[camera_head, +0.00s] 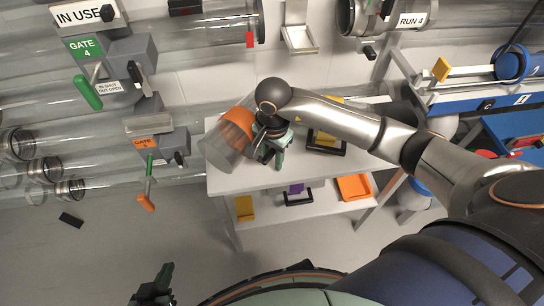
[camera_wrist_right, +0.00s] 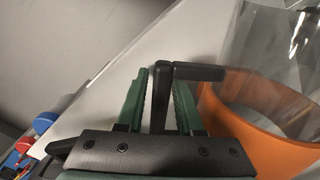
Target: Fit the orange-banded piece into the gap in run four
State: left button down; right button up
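The orange-banded piece (camera_head: 238,128), a short clear tube with an orange band, is tilted at the left end of the white bench; I cannot tell whether it touches the bench. My right gripper (camera_head: 272,150) is at its right side. In the right wrist view the green fingers (camera_wrist_right: 163,100) close on a black L-shaped handle (camera_wrist_right: 160,95) beside the orange band (camera_wrist_right: 262,135). The gap in run four (camera_head: 300,20) lies between a clear tube end (camera_head: 255,20) and the collared tube end (camera_head: 347,16) by the RUN 4 label. My left gripper (camera_head: 152,288) is low at left, its opening unclear.
A grey bracket (camera_head: 300,38) sits in the gap. Gate 4 (camera_head: 88,85) with a green handle and an orange-labelled gate (camera_head: 150,150) stand at left. The white bench (camera_head: 222,185) holds yellow pieces and black frames, with an orange tray (camera_head: 354,187) below. A blue bench (camera_head: 462,104) is at right.

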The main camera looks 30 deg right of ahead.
jog(key=shift+o, duration=0.9)
jog(key=shift+r, duration=0.15)
notch_tip(320, 180, up, 12)
jog(key=shift+s+p, duration=0.1)
jog(key=shift+p, duration=0.85)
jog(key=shift+s, duration=0.1)
